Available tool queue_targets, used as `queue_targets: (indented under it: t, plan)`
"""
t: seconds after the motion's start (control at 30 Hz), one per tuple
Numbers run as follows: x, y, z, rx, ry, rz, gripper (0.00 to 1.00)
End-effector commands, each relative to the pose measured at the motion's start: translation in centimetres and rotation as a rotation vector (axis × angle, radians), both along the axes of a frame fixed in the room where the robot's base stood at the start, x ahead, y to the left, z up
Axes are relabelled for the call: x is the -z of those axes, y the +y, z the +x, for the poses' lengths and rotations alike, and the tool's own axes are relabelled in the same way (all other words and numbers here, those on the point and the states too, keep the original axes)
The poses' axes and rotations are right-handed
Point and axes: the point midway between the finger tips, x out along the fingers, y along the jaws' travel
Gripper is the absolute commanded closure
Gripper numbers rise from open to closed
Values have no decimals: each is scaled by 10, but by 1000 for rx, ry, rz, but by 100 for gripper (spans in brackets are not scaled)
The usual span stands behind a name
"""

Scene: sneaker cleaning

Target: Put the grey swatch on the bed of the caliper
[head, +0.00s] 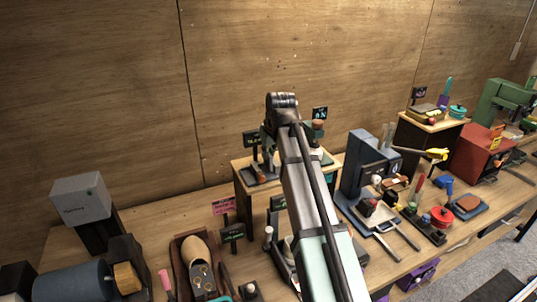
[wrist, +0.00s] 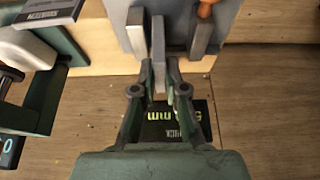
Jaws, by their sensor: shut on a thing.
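My gripper (wrist: 159,78) shows in the wrist view, with its fingers closed on a thin grey strip, which I take to be the grey swatch (wrist: 158,42). The strip stands on edge between the fingertips, over a blue-grey plate (wrist: 228,22). I cannot tell whether it touches the plate. A green-framed device with a pale rounded part (wrist: 28,48) and a dark display stands at the left. I cannot tell for sure which part is the caliper or its bed. In the head view my arm hides the gripper and the swatch.
A black sign with yellow lettering (wrist: 160,133) lies below the fingers in the wrist view. Grey upright bars (wrist: 137,30) and an orange-brown knob (wrist: 206,9) are close to the fingertips. In the head view, a wooden riser (head: 244,197) and a blue machine (head: 358,160) crowd the bench.

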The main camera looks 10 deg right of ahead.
Motion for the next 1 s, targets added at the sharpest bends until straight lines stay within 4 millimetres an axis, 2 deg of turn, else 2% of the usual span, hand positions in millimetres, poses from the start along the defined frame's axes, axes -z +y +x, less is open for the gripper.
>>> queue_targets:
  t: [0.13, 0.5, 0.53, 0.6, 1.0]
  plan:
    - [12, 0, -1, 0, 0, 0, 100]
    - [17, 0, -1, 0, 0, 0, 100]
    - [17, 0, 0, 0, 0, 0, 85]
    - [16, 0, 0, 0, 0, 0, 63]
    - [12, 0, 0, 0, 0, 0, 63]
